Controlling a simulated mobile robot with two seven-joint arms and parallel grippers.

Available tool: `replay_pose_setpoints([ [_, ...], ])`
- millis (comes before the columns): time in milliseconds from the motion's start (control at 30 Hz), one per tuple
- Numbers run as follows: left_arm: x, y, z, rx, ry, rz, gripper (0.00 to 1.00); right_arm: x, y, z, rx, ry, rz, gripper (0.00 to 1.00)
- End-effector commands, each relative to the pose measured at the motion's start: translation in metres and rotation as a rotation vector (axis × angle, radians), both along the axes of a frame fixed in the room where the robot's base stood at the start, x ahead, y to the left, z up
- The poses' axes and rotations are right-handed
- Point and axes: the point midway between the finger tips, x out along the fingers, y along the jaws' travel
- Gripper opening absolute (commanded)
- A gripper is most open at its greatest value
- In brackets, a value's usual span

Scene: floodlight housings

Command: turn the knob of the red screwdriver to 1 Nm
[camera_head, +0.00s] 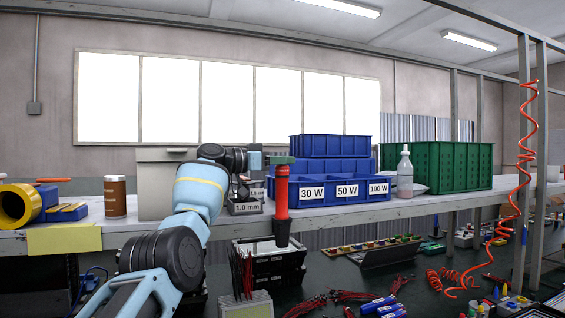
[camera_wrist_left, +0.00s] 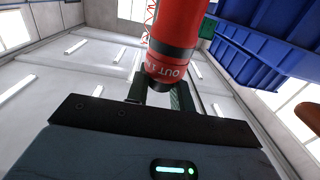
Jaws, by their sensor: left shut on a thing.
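The red screwdriver (camera_head: 282,195) stands upright in front of the blue bin rack, red along its upper part and black at its lower end. My left gripper (camera_head: 280,161) is at its top and shut on it. In the left wrist view the screwdriver (camera_wrist_left: 178,40) runs away from between the two fingers (camera_wrist_left: 160,92). Its near red band carries partly readable white lettering, "OUT 1" and more, with a black end below it. The knob's setting cannot be read. My right gripper is not in view.
The blue bins (camera_head: 345,190) labelled 30 W, 50 W and 100 W stand on the shelf behind. A grey 1.0 mm tray (camera_head: 245,208), brown cup (camera_head: 115,197), bottle (camera_head: 404,172) and green crate (camera_head: 455,165) are also there. Black bins (camera_head: 275,268) and red-handled cables lie below.

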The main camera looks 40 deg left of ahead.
Motion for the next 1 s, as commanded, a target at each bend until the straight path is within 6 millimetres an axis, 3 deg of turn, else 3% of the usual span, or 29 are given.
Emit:
replay_pose_setpoints([
  [300, 0.0006, -0.0003, -0.0016, 0.001, 0.004, -0.001, 0.0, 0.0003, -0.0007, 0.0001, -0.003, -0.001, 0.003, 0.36],
  [333, 0.0006, -0.0003, -0.0016, 0.001, 0.004, -0.001, 0.27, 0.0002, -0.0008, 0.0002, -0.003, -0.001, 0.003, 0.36],
  [467, 0.0005, -0.0003, -0.0013, 0.0, 0.003, -0.001, 0.43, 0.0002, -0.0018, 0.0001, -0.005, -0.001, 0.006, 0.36],
  [1000, 0.0, -0.0002, 0.0002, 0.0, 0.001, 0.006, 0.43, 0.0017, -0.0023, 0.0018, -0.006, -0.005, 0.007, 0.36],
])
